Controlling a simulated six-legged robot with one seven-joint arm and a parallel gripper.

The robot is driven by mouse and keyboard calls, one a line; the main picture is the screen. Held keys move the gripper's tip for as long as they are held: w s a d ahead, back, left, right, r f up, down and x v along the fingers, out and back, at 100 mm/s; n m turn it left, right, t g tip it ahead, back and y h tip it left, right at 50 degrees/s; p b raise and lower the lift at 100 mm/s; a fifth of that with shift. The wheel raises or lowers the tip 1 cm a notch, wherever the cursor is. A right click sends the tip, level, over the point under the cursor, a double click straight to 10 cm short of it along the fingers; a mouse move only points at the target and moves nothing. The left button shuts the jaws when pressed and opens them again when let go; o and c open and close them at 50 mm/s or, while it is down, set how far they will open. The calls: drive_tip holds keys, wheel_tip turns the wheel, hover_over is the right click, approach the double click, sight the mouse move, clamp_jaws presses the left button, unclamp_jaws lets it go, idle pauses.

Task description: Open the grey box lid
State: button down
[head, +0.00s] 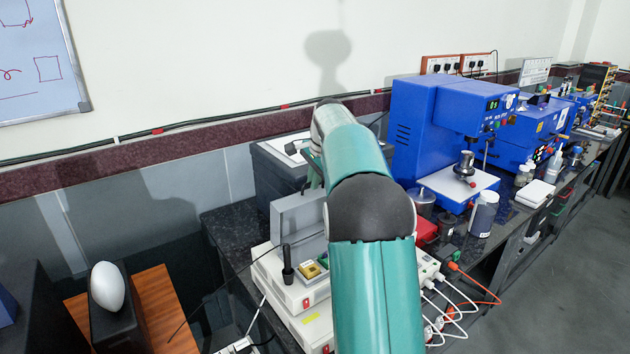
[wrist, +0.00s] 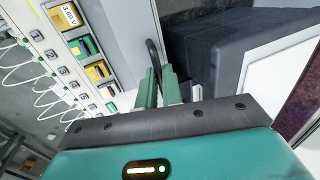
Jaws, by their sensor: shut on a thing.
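The light grey lid (head: 298,217) stands raised, roughly upright, at the back of a pale box (head: 275,282) on the dark bench in the head view. Yellow and green modules (head: 314,269) show uncovered in front of it. In the wrist view the lid (wrist: 125,38) runs beside the row of modules (wrist: 84,47), with a black handle (wrist: 153,58) at its edge. My gripper (wrist: 158,86) has its green fingers shut on this handle. In the head view my arm hides the right part of the box and lid, and most of my gripper.
A dark grey box (head: 268,177) with a white top panel stands close behind the lid. A blue machine (head: 422,125) stands to the right. White and orange cables (head: 478,301) hang off the bench's right side. The wall (head: 230,60) is behind.

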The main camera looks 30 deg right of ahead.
drive_tip(key=shift+w+a+r, duration=0.1)
drive_tip(key=shift+a, duration=0.1)
drive_tip(key=c, duration=1.6)
unclamp_jaws()
drive_tip(key=shift+o, duration=0.2)
drive_tip(key=shift+d, duration=0.1)
drive_tip(key=v, duration=1.3)
drive_tip(key=shift+r, duration=0.4)
drive_tip(key=shift+s, duration=0.3)
